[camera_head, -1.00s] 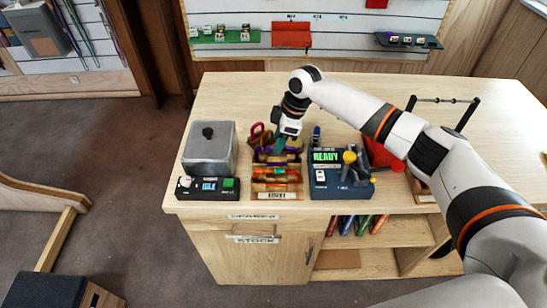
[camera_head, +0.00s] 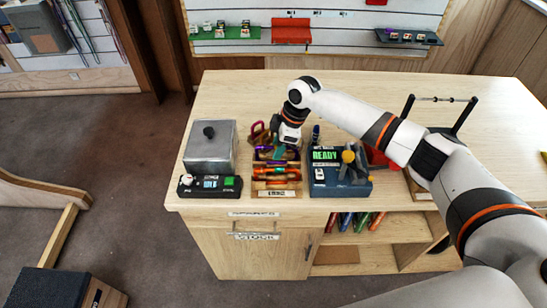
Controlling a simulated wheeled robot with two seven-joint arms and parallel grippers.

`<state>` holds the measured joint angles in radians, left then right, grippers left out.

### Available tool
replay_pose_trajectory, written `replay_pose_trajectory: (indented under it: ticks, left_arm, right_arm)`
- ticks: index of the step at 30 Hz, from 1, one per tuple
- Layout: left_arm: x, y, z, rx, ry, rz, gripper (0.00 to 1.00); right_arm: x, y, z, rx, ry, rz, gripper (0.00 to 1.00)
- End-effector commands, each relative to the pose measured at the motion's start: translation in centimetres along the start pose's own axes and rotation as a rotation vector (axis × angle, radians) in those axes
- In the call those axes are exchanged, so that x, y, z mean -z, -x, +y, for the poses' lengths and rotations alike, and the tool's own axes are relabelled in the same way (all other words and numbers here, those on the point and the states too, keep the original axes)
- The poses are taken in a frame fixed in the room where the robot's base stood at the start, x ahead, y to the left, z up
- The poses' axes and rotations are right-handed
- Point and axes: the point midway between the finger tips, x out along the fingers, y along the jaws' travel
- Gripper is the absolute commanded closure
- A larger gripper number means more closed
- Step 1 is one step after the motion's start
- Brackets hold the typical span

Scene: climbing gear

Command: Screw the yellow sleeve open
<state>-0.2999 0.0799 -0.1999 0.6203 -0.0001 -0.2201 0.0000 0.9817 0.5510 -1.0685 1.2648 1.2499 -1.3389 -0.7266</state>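A yellow part (camera_head: 348,156) shows on the blue unit (camera_head: 326,186) whose screen reads READY. It is too small to tell whether it is the sleeve or how it is turned. My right gripper (camera_head: 280,153) points down at the back of the wooden rack (camera_head: 270,193), left of the blue unit. A teal piece shows at its fingertips, and I cannot tell whether the fingers are shut on it. The rack holds several coloured pieces, orange and red in front and purple behind. My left gripper is not in view.
A grey lidded box (camera_head: 210,150) stands left of the rack, behind a black control box (camera_head: 209,186). A red object (camera_head: 377,156) and a black-ended stand (camera_head: 440,100) are at the right, partly behind my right arm. The back left of the tabletop is clear.

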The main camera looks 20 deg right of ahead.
Motion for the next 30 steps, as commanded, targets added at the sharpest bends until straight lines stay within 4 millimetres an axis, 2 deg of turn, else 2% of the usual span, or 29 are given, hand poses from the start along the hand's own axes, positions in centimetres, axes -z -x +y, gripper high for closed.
replay_pose_trajectory:
  ticks: [1, 6, 30]
  left_arm:
    - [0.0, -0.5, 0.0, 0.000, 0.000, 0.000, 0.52]
    - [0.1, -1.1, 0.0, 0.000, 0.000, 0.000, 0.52]
    - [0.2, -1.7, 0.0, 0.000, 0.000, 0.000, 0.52]
  right_arm:
    - [0.1, -0.7, -0.1, -0.001, -0.001, 0.000, 0.60]
    - [0.4, -1.7, -0.4, -0.001, -0.002, 0.000, 0.60]
    - [0.4, -1.7, -1.4, 0.000, -0.001, 0.001, 0.60]
